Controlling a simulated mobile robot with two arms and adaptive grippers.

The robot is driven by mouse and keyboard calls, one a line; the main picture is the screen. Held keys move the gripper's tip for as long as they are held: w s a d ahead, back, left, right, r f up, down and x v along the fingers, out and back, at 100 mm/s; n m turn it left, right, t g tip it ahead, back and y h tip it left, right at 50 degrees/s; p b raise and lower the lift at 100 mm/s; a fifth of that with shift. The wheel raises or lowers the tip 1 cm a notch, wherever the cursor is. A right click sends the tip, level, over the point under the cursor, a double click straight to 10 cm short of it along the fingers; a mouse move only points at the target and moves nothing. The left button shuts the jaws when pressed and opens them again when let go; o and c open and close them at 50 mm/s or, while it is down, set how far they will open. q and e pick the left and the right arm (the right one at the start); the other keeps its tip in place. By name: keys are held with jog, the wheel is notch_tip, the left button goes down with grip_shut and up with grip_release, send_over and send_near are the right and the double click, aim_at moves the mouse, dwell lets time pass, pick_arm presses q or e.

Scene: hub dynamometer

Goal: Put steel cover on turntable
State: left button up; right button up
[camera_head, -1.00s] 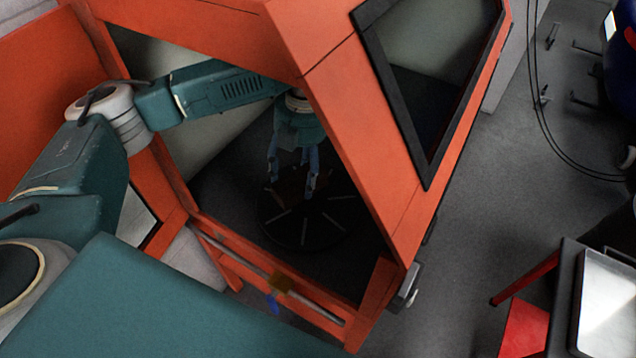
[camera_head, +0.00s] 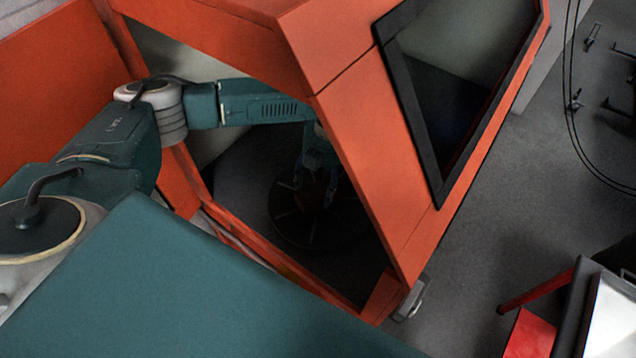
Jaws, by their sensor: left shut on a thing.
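The dark round turntable (camera_head: 292,228) with lighter radial slots lies inside the orange cabinet, in shadow. My left arm reaches in through the cabinet opening. My left gripper (camera_head: 316,199) points down over the turntable and is shut on a small dark reddish-brown thing (camera_head: 313,188), likely the steel cover. Shadow and the fingers hide much of it, and I cannot tell whether it touches the turntable. My right gripper is not in view.
The orange cabinet frame (camera_head: 350,150) surrounds my left arm, with a slanted, black-edged window panel (camera_head: 418,110) close on the right. Its lower front rail (camera_head: 270,262) crosses below the opening.

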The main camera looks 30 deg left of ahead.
aim_at(324, 182)
pick_arm(q)
jog(key=shift+f, duration=0.1)
jog(key=o, duration=1.4)
jog(key=shift+o, duration=0.6)
notch_tip(324, 182, up, 12)
jog(key=w+b, duration=0.1)
jog(key=b, duration=0.1)
jog(key=shift+w+d+b, duration=0.3)
jog(key=shift+d, duration=0.15)
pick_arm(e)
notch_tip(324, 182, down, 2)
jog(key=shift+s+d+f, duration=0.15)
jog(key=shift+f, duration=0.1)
